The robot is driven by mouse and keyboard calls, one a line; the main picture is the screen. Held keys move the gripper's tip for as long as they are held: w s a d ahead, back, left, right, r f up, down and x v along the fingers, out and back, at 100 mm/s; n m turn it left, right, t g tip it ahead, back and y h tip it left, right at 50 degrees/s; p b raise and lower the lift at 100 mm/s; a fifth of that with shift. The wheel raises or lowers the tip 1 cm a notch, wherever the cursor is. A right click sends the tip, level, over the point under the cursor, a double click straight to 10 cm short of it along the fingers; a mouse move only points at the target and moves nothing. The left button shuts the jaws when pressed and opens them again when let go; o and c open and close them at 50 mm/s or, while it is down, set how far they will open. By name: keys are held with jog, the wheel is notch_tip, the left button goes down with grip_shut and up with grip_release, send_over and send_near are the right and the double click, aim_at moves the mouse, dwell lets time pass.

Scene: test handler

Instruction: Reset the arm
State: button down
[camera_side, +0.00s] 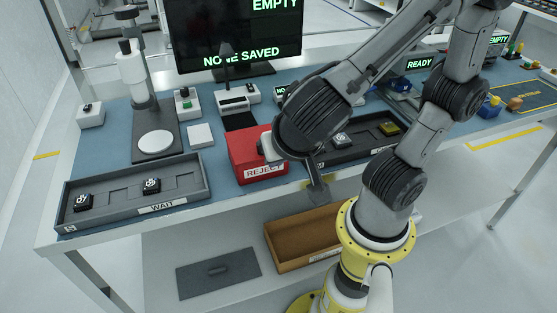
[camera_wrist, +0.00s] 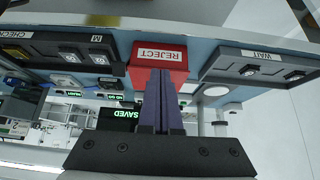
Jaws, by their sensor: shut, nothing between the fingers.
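My gripper (camera_wrist: 162,78) is shut and empty in the wrist view, its two dark fingers side by side. They overlap the red REJECT bin (camera_wrist: 176,62) in that view, and I cannot tell the gap between them. In the side view my wrist hangs in front of the work table (camera_side: 100,150), just right of the REJECT bin (camera_side: 240,152). The arm hides part of the table's middle there, and the finger state is unclear from that side.
The WAIT tray (camera_side: 112,190) at left holds two dark chips (camera_side: 152,185). The CHECK tray (camera_wrist: 43,38) holds chips too. A press stand (camera_side: 133,75), a monitor (camera_side: 240,30) and small devices stand behind. A brown box (camera_side: 287,262) sits on the lower shelf.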

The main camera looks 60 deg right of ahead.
jog(key=s+d+r+n+y, duration=0.3)
jog(key=d+n+y, duration=0.2)
jog(key=d+n, duration=0.3)
jog(key=shift+s+n+t, duration=0.3)
jog(key=shift+s+n, duration=0.05)
jog(key=shift+n, duration=0.15)
dwell(0.4)
